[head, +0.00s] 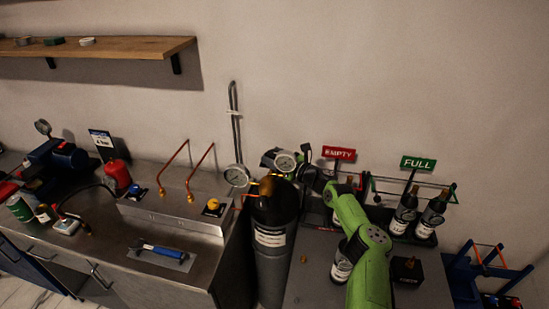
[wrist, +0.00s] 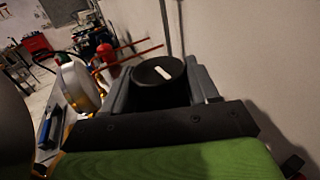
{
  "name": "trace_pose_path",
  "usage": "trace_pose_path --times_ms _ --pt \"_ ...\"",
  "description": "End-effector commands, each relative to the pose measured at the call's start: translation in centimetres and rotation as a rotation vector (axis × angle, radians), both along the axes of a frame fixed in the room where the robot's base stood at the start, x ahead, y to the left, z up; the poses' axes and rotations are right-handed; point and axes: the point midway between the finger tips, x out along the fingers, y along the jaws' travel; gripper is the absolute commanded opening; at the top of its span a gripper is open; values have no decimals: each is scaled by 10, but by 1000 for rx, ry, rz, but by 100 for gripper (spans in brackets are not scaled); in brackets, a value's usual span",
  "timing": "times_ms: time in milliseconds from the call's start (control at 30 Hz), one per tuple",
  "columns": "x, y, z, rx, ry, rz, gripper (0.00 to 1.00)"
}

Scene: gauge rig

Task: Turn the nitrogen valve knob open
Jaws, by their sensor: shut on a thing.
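The black round knob (wrist: 150,88) with a white mark on its face fills the middle of the wrist view. My gripper (wrist: 160,80) is shut on it, with one grey finger on each side. The white mark lies slightly tilted. In the head view my green arm reaches to the top of the dark gas cylinder (head: 272,255). The knob is hard to make out there among the brass fittings (head: 267,186) and my gripper. A round gauge (head: 237,175) sits left of the cylinder top, and another (head: 285,162) shows close to my gripper.
The steel bench (head: 165,225) at left holds copper pipes (head: 200,168), a red canister (head: 117,175) and a blue-handled tool (head: 160,250). Bottles (head: 404,215) stand in racks at right, under EMPTY (head: 339,153) and FULL (head: 418,163) signs. A black box (head: 407,269) sits beside my arm.

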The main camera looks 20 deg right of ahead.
Motion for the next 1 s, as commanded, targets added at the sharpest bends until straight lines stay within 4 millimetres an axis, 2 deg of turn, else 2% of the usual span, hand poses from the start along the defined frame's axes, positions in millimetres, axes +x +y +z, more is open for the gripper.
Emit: trace_pose_path --times_ms 300,900,933,1000 --pt "3 -1 -10 -7 -3 68 29" --pt "0 0 -2 1 5 132 29" --pt "0 0 -2 1 5 132 62" --pt "0 0 -2 1 4 132 73"
